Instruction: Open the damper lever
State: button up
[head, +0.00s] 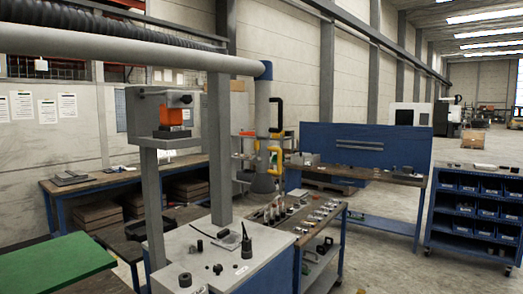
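A grey duct pipe (120,50) runs across the upper left to a blue joint (263,70). A grey tube (262,110) hangs down from that joint and widens to a hood (263,184) at the bottom. A black handle (281,114) and a yellow handle (279,160) show at the tube's right side. A small orange part (277,134) sits just below the black handle. I cannot tell which of these is the damper lever, or how it is set. My gripper is not in view.
A grey post and a stand with an orange-fronted device (174,115) rise at the left foreground. A white-topped cabinet (212,258) bears black parts. Workbenches, a cart of small parts (330,232) and blue bins (480,205) stand around. Bare floor shows at the right.

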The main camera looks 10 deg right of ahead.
aim_at(257, 159)
jog(key=u, duration=3.8)
jog(key=k, duration=1.4)
jog(key=z, duration=1.75)
jog(key=i, duration=0.7)
jog(key=z, duration=0.05)
